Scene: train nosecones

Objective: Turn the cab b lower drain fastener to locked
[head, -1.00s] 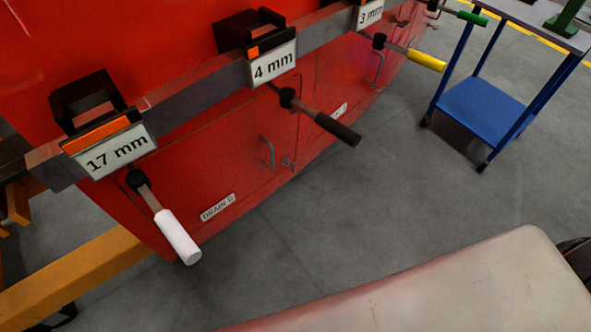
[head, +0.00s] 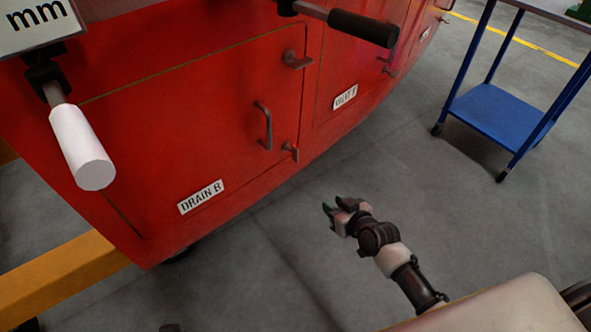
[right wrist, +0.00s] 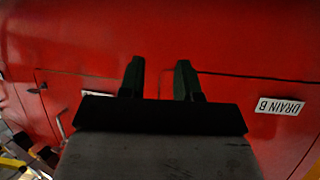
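The drain B panel (head: 190,130) is a red door low on the red cab, with a DRAIN B label (head: 201,197). Its lower fastener (head: 290,151) is a small grey latch tilted down at the door's lower right corner. The upper fastener (head: 297,61) is a similar latch with its tab sideways. My right gripper (head: 332,206) is below and right of the lower fastener, apart from it. In the right wrist view my right gripper (right wrist: 159,75) has two dark fingers apart with nothing between them, facing the red cab side. My left gripper is not in view.
A grey handle (head: 264,126) stands out beside the lower fastener. A white-gripped lever (head: 80,145) and a black-gripped lever (head: 362,27) jut out above. A blue cart (head: 495,112) stands at right. A yellow beam (head: 60,278) lies at lower left. Grey floor is clear.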

